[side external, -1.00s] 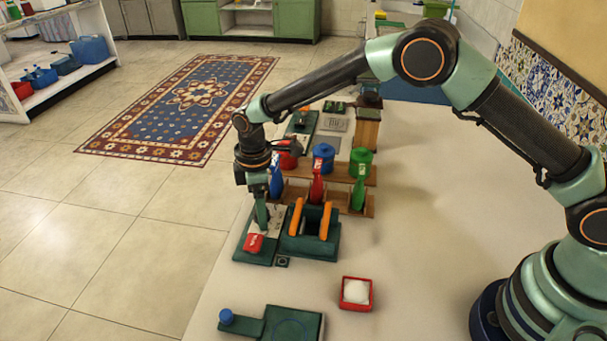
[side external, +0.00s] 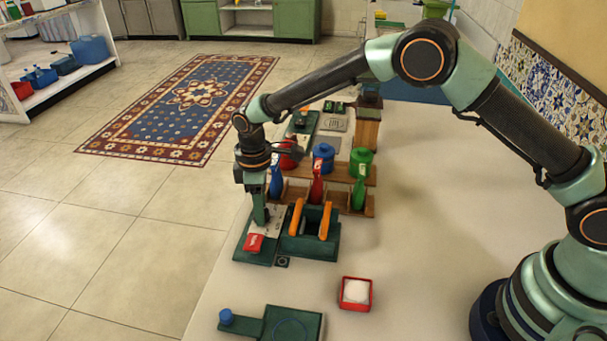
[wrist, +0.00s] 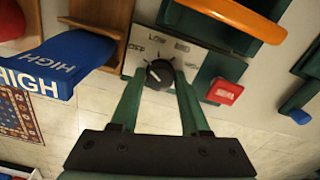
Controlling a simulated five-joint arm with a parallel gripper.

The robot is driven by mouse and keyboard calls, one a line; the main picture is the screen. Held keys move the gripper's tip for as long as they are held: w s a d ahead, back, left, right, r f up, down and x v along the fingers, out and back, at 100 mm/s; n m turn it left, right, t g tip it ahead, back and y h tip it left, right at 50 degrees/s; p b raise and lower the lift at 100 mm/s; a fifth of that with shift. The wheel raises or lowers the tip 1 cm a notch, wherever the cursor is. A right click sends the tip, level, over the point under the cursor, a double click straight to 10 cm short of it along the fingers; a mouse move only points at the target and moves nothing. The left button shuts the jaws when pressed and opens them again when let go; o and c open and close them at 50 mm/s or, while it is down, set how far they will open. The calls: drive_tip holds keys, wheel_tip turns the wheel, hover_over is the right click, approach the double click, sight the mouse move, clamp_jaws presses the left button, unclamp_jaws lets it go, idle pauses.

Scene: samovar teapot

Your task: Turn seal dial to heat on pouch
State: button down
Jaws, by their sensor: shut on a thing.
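The seal dial (wrist: 159,74) is a small black knob with a pale pointer mark on a light panel (wrist: 195,60) in the wrist view. OFF and LOW are readable around it; other labels are blurred. My gripper (wrist: 158,84) has its two green fingers closed on the dial, one on each side. In the side view my gripper (side external: 261,220) points down at the panel, and the dial is hidden there. A red block with white lettering (wrist: 225,91) sits beside the dial; it also shows in the side view (side external: 254,243). I cannot make out a pouch.
A dark green unit with orange bars (side external: 324,221) stands right beside the panel. A wooden rack (side external: 344,197) with blue, red and green handled items stands behind. A red tray (side external: 371,302) with white contents and a green plate (side external: 300,322) lie in front. The table's right is clear.

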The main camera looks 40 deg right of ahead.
drive_tip(key=m, duration=0.6)
drive_tip(key=shift+m, duration=0.4)
idle(0.4)
drive_tip(key=shift+c, duration=2)
unclamp_jaws()
wheel_tip(320, 180, up, 12)
drive_tip(key=shift+r, duration=0.15)
